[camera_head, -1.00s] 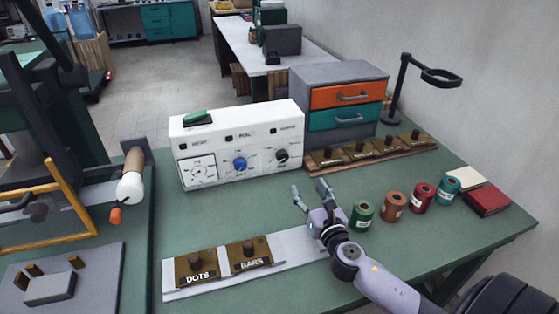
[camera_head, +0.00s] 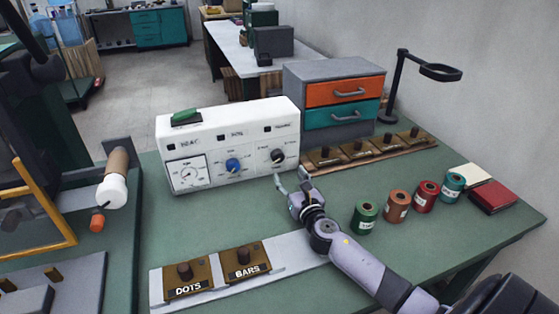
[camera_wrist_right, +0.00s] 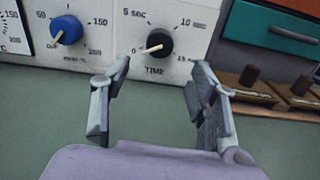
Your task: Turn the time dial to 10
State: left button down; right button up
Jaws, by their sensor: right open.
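The time dial is a black knob (camera_head: 277,156) at the right end of the white control box (camera_head: 215,145). In the right wrist view the black time knob (camera_wrist_right: 159,43) has a pale pointer aimed left and slightly down, toward the low end of its scale. The "10 sec" mark (camera_wrist_right: 181,24) is up and to the right of the knob. My right gripper (camera_head: 289,177) is open and empty, just in front of and below the knob, not touching it. In the right wrist view its two fingers (camera_wrist_right: 158,95) stand apart on either side below the knob. My left gripper is not in view.
A blue knob (camera_head: 233,165) sits left of the time dial. A drawer cabinet (camera_head: 335,100) and brown stamp blocks (camera_head: 358,150) stand to the right. Several spools (camera_head: 397,206) stand right of my arm. DOTS and BARS blocks (camera_head: 243,262) lie on a pale strip in front.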

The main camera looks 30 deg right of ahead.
aim_at(279, 159)
jog(key=b+x, duration=0.1)
jog(key=x, duration=0.8)
jog(key=shift+w, duration=0.15)
jog(key=shift+c, duration=0.3)
jog(key=c, duration=1.1)
